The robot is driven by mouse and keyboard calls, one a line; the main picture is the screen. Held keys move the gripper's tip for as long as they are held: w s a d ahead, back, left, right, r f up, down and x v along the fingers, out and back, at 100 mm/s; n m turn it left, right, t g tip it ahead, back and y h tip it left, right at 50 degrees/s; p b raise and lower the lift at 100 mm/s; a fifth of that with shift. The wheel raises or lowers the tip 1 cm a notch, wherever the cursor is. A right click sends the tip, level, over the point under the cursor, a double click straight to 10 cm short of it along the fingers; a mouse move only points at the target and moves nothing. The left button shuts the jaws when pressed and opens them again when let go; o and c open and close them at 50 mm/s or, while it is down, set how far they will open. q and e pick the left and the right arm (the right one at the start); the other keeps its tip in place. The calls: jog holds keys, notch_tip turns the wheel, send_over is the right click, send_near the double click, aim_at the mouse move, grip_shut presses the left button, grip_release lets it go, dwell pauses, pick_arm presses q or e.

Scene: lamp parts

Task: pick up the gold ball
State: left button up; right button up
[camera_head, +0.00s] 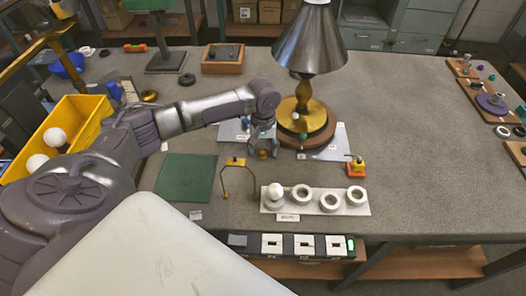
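A small gold ball (263,154) sits on the grey workbench (420,150) in front of the lamp. My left gripper (262,151) points down over it, with its fingers spread on either side of the ball. I cannot tell whether a finger touches it. The fingers partly hide the surface around the ball. My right gripper is not in view.
The lamp with a metal shade (310,40) stands just right of my gripper. In front are a gold harp (236,161) and a white ring holder (345,209) with a bulb (275,191). A green mat (185,177) lies left. The right bench is mostly clear.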

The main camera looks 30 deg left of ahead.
pick_arm(q)
jog(key=c, duration=0.9)
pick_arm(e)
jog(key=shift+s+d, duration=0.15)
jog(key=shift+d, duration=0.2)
pick_arm(q)
jog(key=shift+r, duration=0.1)
